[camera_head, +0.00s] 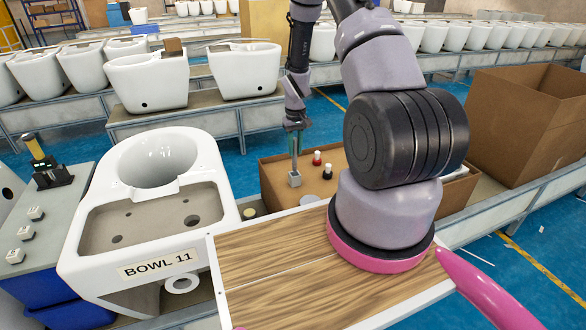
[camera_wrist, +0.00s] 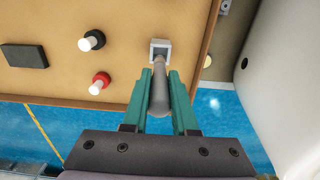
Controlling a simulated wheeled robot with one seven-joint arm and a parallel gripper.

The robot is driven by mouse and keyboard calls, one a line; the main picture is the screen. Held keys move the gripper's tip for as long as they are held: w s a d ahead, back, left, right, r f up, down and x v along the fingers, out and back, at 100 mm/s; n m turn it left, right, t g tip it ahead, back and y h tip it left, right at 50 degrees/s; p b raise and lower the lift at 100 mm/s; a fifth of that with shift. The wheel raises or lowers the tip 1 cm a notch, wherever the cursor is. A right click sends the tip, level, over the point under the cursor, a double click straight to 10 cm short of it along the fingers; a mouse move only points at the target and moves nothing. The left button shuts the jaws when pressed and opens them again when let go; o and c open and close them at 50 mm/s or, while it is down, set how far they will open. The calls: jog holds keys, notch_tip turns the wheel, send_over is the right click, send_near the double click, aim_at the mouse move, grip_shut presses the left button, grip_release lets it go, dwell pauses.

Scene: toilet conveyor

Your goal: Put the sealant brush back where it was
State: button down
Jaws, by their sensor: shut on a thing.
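The sealant brush (camera_wrist: 159,98) has a grey, rounded handle. My gripper (camera_wrist: 160,75) has teal fingers and is shut on the handle, seen from above in the wrist view. The brush's lower end meets a small grey square holder (camera_wrist: 160,44) near the edge of a brown board. I cannot tell how deep the brush sits in it. In the head view my gripper (camera_head: 296,128) is above the same holder (camera_head: 294,180), with the brush hanging nearly upright between them. The bristles are hidden.
A red-and-white bottle (camera_wrist: 101,82) and a black-and-white bottle (camera_wrist: 92,40) stand left of the holder in the wrist view, with a dark flat block (camera_wrist: 25,56) farther left. The white toilet labelled BOWL 11 (camera_head: 88,240) is left of the board. A large cardboard box (camera_head: 520,110) stands right.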

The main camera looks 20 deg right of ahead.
aim_at(295, 162)
notch_tip(295, 162, down, 2)
jog(key=shift+a, duration=0.15)
notch_tip(295, 162, down, 4)
jog(key=shift+r, duration=0.15)
jog(key=c, duration=0.7)
grip_release()
